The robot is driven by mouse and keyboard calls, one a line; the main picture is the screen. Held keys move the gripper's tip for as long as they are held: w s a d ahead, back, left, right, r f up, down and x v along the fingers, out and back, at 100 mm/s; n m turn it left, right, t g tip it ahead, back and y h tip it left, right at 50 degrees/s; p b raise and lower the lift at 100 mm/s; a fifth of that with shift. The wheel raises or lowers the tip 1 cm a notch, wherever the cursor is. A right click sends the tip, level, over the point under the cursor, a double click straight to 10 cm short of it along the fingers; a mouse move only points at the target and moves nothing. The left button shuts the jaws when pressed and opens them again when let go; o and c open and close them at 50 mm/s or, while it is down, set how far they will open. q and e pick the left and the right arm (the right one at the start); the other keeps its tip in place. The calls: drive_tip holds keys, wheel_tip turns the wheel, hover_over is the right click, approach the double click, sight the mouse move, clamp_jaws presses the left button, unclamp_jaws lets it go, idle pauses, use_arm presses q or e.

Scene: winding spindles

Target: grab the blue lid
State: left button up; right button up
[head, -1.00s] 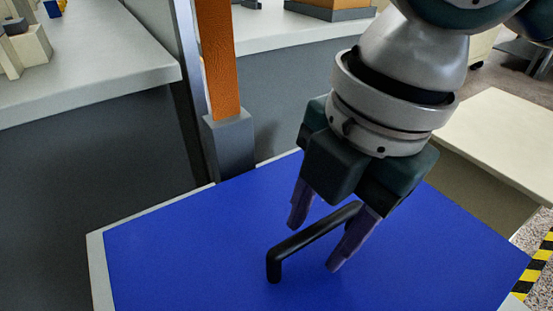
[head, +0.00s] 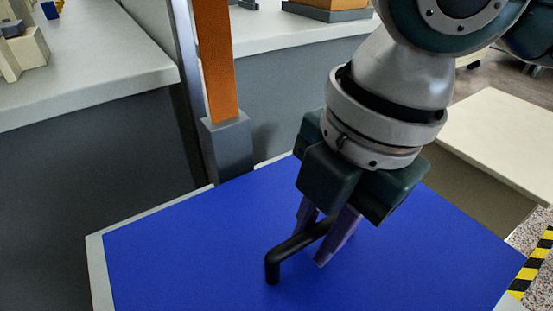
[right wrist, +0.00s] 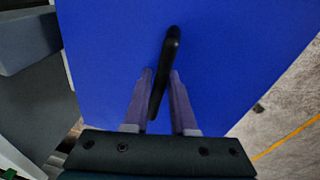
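The blue lid (head: 190,255) is a large flat blue panel with a pale rim, low in the head view. Its black bar handle (head: 288,247) stands up from the middle. My right gripper (head: 312,248) is down at the handle, with one purple finger on each side of it. In the right wrist view the handle (right wrist: 168,50) runs at a slant between the two fingers (right wrist: 161,75). The fingers are close to the bar, but I cannot tell whether both touch it. My left gripper is not in view.
An orange post (head: 216,60) on a grey foot (head: 228,148) stands just behind the lid. A grey-topped bench (head: 90,75) is at the left. A pale table (head: 495,135) is at the right, near yellow-black floor tape (head: 532,265).

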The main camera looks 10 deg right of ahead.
clamp_jaws()
idle(0.9)
